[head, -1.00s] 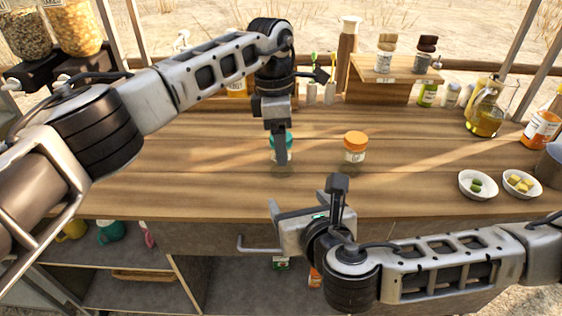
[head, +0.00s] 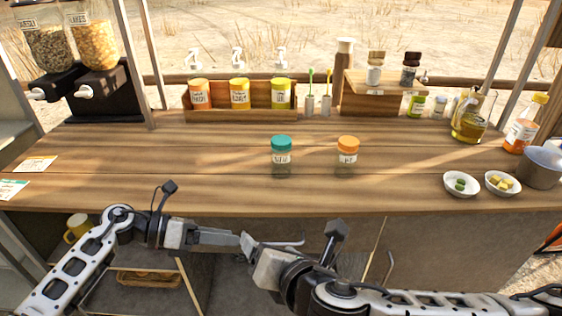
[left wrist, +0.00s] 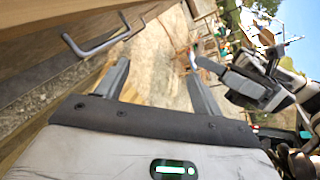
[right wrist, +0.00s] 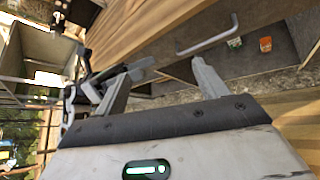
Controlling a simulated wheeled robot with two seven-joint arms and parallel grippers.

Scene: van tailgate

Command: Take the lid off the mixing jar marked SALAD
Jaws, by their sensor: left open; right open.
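Two clear jars stand upright and apart on the wooden counter. One has a teal lid (head: 281,143) on its glass body (head: 281,165); the other has an orange lid (head: 348,143). Both lids sit on their jars. Both jars have white labels, too small to read surely, so I cannot tell which is SALAD. My left gripper (head: 226,238) is open and empty, low in front of the counter, well short of the jars. My right gripper (head: 252,246) is open and empty close beside it. The left wrist view shows nothing between the left fingers (left wrist: 157,66).
A wooden rack (head: 258,113) with several labelled containers stands behind the jars. Two white bowls (head: 461,186) and a grey pot (head: 541,166) are at right, near an oil jug (head: 470,125). A drawer handle (left wrist: 95,45) projects near my grippers. The counter around the jars is clear.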

